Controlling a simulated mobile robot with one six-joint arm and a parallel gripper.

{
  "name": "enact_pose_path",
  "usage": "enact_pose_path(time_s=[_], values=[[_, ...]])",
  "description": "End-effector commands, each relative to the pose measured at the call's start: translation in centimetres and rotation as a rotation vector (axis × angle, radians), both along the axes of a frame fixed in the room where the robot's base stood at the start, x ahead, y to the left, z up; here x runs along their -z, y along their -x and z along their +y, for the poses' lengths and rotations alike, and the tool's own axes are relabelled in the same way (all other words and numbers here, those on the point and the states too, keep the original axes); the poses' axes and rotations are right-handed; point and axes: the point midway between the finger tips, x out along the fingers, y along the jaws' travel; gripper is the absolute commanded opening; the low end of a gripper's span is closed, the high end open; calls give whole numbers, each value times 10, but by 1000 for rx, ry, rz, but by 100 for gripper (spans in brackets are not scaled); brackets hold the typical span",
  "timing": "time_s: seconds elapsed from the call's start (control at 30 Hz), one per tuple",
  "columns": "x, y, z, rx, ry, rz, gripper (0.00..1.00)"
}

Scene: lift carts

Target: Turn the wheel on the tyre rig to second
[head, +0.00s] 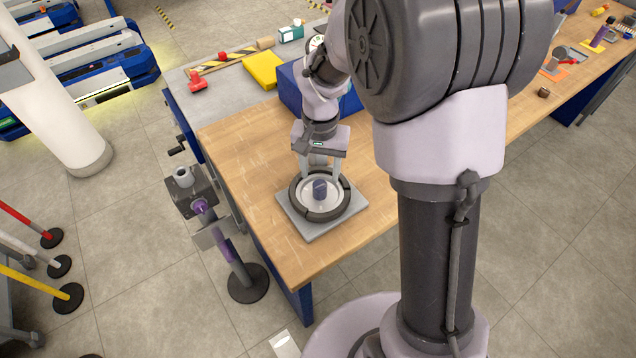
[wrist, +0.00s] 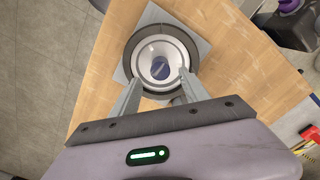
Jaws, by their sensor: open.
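The tyre rig stands on the front end of the wooden workbench. It has a square grey base plate (head: 312,232), a dark ring-shaped tyre (head: 329,214) and a pale wheel disc (head: 308,198) with a dark blue hub (head: 320,188) in the middle. My gripper (head: 322,178) points down over the rig, its two fingers spread apart with nothing between them. In the wrist view the fingers (wrist: 160,85) reach to the near side of the wheel, with the blue hub (wrist: 161,68) just beyond. I cannot tell whether the fingertips touch the wheel. No position marks are readable.
A blue box (head: 290,92), a yellow block (head: 262,70) and a red item (head: 196,82) lie farther back on the bench (head: 255,190). A post with a grey head (head: 188,186) stands on the floor left of the bench. The bench surface around the rig is clear.

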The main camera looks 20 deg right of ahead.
Motion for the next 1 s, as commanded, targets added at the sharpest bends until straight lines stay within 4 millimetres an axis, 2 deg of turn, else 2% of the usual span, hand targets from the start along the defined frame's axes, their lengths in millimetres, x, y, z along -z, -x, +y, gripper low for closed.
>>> enact_pose_path(time_s=[0.03,0.2,0.33,0.57,0.83,1.0], values=[[16,0,0,0,-1,2,53],[43,0,0,0,0,1,53],[50,0,0,0,0,-1,53],[49,0,0,0,0,-1,53],[49,0,0,-1,0,-1,0],[49,0,0,-1,0,-2,0]])
